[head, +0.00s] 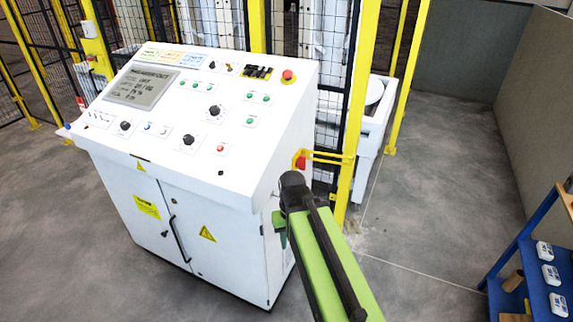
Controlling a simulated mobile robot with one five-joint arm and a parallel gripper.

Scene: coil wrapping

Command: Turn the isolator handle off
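A red part (301,163), which looks like the isolator handle, shows at the right side of the white control cabinet (180,200). A yellow bar or bracket is close beside it. It is small and partly hidden, so I cannot tell which way it is turned. My green arm reaches up from the bottom, and its dark joint stands just in front of and below the red part in the picture. Small green parts show to the left of the arm, by the cabinet's side. My gripper's fingers are not visible, hidden behind the arm or the cabinet.
The sloping panel carries a screen (142,86), knobs, buttons and a red button (288,76). A yellow fence post (362,110) and black mesh stand behind the cabinet. A blue shelf (520,262) with small white devices is at right. Grey floor (440,190) between is clear.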

